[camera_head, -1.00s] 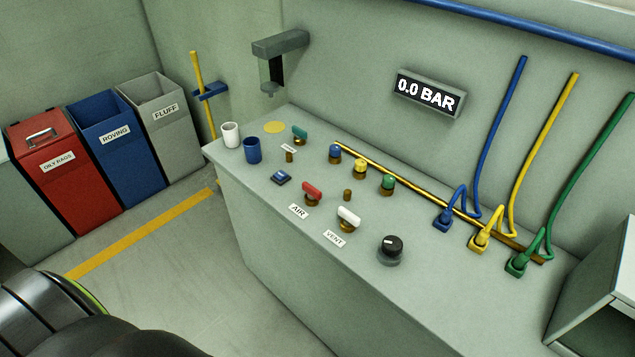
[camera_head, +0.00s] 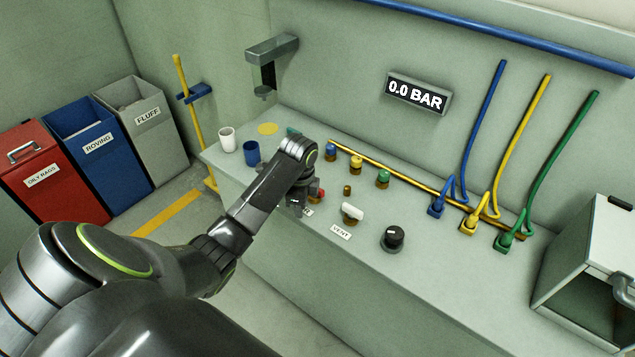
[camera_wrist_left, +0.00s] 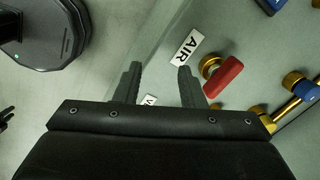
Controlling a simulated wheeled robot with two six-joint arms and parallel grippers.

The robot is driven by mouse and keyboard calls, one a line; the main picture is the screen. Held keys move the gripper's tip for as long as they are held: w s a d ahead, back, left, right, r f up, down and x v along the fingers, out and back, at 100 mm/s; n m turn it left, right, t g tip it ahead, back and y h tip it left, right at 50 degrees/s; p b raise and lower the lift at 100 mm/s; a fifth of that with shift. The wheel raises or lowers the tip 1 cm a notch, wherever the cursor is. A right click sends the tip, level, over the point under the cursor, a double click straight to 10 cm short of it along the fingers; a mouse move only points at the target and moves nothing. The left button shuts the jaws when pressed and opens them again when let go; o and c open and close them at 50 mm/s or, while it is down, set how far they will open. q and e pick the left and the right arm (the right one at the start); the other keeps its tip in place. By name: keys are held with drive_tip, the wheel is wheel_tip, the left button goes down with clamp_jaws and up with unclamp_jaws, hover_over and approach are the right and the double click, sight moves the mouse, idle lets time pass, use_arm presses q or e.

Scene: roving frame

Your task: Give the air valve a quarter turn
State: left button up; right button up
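The air valve is a red handle on a brass stem, partly hidden behind my left gripper in the head view (camera_head: 319,195). It shows clearly in the left wrist view (camera_wrist_left: 224,77), just right of the right finger. My left gripper (camera_wrist_left: 160,84) is open and empty, fingers apart. It hangs over the bench's front part beside the valve in the head view (camera_head: 297,205), and the handle is not between the fingers. The AIR label (camera_wrist_left: 187,47) lies beyond the fingertips. The pressure display (camera_head: 417,94) on the wall reads 0.0 BAR.
The white vent handle (camera_head: 352,212) and a black knob (camera_head: 393,237) stand right of the air valve. Blue, yellow and green knobs (camera_head: 357,163) stand behind. A white cup (camera_head: 227,139) and blue cup (camera_head: 251,152) are at left.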

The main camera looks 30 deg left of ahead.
use_arm(q)
drive_tip(key=w+a+r+m+g, duration=0.15)
drive_tip(key=w+r+m, duration=0.6)
drive_tip(key=r, duration=0.75)
drive_tip(key=shift+n+t+h, duration=0.25)
drive_tip(key=shift+n+h, duration=0.15)
drive_tip(key=shift+n, duration=0.55)
drive_tip(key=f+b, duration=0.4)
drive_tip(key=w+f+b, duration=0.1)
drive_tip(key=f+b, duration=0.3)
drive_tip(key=w+f+b, duration=0.1)
drive_tip(key=f+b, duration=0.3)
drive_tip(key=shift+a+f, duration=0.2)
drive_tip(key=shift+f, duration=0.2)
wheel_tip(320, 180, down, 4)
drive_tip(key=shift+r, duration=0.2)
drive_tip(key=shift+f, duration=0.6)
clamp_jaws()
